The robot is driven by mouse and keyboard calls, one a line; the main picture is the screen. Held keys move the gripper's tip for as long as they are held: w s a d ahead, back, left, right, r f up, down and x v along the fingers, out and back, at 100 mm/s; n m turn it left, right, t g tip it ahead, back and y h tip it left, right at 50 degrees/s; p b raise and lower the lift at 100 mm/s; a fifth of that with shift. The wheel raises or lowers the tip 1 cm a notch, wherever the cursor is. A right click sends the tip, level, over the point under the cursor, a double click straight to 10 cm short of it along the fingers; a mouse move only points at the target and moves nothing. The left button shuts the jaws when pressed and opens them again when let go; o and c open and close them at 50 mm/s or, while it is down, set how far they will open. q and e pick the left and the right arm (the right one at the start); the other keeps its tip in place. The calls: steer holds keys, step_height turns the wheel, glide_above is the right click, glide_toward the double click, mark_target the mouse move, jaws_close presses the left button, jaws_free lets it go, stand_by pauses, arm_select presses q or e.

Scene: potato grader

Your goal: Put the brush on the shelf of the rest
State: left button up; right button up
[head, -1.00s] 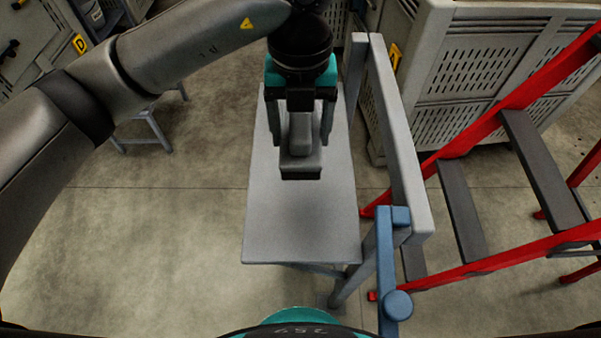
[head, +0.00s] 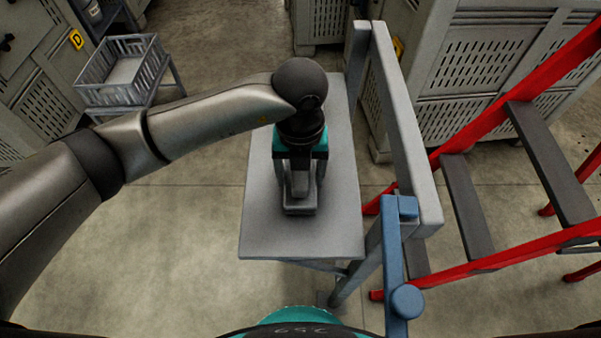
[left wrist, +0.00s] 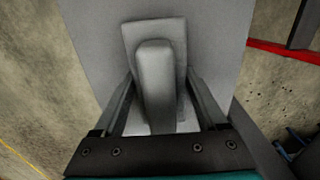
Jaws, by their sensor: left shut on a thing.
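The brush (head: 299,209) is a grey block with a raised grey grip. My left gripper (head: 302,190) points down and is shut on it, one finger on each side of the grip. The brush also shows in the left wrist view (left wrist: 155,62), between the fingers and over the grey board. The shelf of the rest (head: 262,225) is a flat light grey board, bare around the brush. The brush is low over its middle; I cannot tell whether it touches the board. My right gripper is not in view.
A grey rail (head: 405,150) runs along the shelf's right side, with a blue bar and knob (head: 407,302) at its near end. A red stepladder (head: 480,125) stands to the right. Grey slatted bins (head: 490,80) stand behind. A grey basket (head: 122,72) sits at the back left.

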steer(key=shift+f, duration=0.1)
arm_select(q)
steer(key=o, duration=1.5)
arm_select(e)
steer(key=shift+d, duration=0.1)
arm_select(q)
steer(key=shift+r, duration=0.4)
step_height(320, 180, up, 5)
steer(key=shift+w+r+p, duration=0.1)
steer(key=shift+p, duration=0.65)
step_height(320, 180, up, 6)
steer(key=shift+f+p, duration=0.25)
steer(key=shift+p, duration=0.2)
steer(key=shift+r, duration=0.35)
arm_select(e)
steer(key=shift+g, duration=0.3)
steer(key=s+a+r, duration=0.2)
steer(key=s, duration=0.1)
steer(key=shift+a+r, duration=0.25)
